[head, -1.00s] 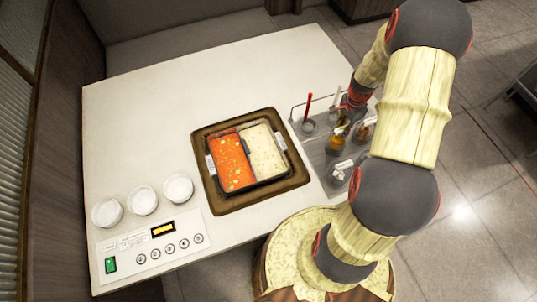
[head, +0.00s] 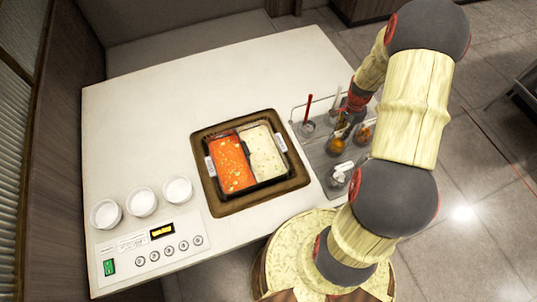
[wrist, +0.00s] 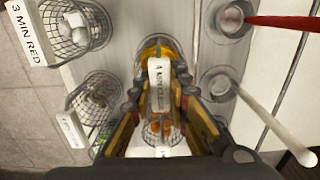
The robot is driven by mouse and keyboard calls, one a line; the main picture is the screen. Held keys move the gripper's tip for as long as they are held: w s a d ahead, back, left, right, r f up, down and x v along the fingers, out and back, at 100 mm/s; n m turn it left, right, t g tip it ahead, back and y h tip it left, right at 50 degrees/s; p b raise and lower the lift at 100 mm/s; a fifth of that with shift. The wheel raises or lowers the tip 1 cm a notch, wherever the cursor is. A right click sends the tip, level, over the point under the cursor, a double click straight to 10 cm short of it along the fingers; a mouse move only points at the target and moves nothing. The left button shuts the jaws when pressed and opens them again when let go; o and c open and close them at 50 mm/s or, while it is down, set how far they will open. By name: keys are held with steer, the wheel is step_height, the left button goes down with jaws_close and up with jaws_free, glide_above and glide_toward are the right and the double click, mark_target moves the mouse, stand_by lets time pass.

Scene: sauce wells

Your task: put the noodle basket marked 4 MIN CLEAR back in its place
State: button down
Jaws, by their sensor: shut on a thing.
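In the wrist view my gripper (wrist: 160,88) is shut on the upright handle of the noodle basket, whose white tag (wrist: 159,72) begins with a 4; the smaller print is hard to read. In the head view my gripper (head: 352,112) is over the grey rack (head: 318,150) at the table's right, with the held basket (head: 338,142) low at the rack. I cannot tell whether the basket is inside a well.
A basket tagged 3 MIN RED (wrist: 65,28) and another tagged basket (wrist: 98,95) stand to the left in the wrist view. A red ladle (wrist: 270,21) and a pale-handled ladle (wrist: 270,118) stand in wells to the right. A two-part hotpot (head: 264,180) lies left of the rack.

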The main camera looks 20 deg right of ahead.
steer(key=shift+f, duration=0.1)
steer(key=c, duration=1.6)
jaws_free()
steer(key=shift+c, duration=0.2)
steer(key=shift+o, duration=0.5)
steer(key=o, duration=0.7)
step_height(320, 180, up, 11)
steer(key=p, duration=0.7)
